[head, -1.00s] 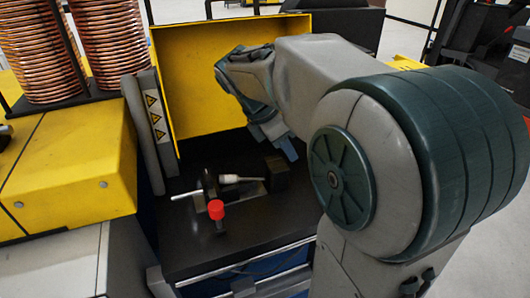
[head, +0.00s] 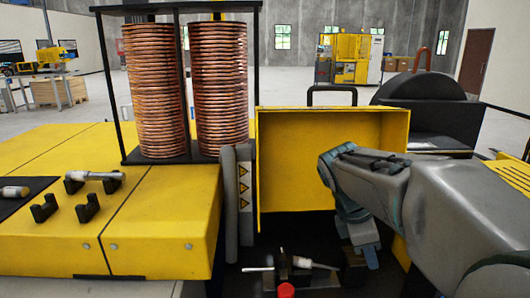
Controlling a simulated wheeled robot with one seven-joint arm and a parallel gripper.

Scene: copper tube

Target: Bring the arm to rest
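My arm reaches in from the right in the head view. My gripper (head: 368,258) hangs downward in front of the open yellow box-shaped cover (head: 333,150), above the dark work surface. Its fingers are too small and too dark to tell whether they are open or shut. A small fixture with a white-handled tool (head: 315,263), a thin metal rod (head: 258,269) and a red knob (head: 286,290) sits just left of my gripper, apart from it.
Two copper coil stacks (head: 158,90) stand in a black frame at the left. A yellow cabinet (head: 160,225) bears black cradles and a grey-white tool (head: 96,176). A grey post with warning labels (head: 243,190) stands beside the yellow cover. Open floor lies behind.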

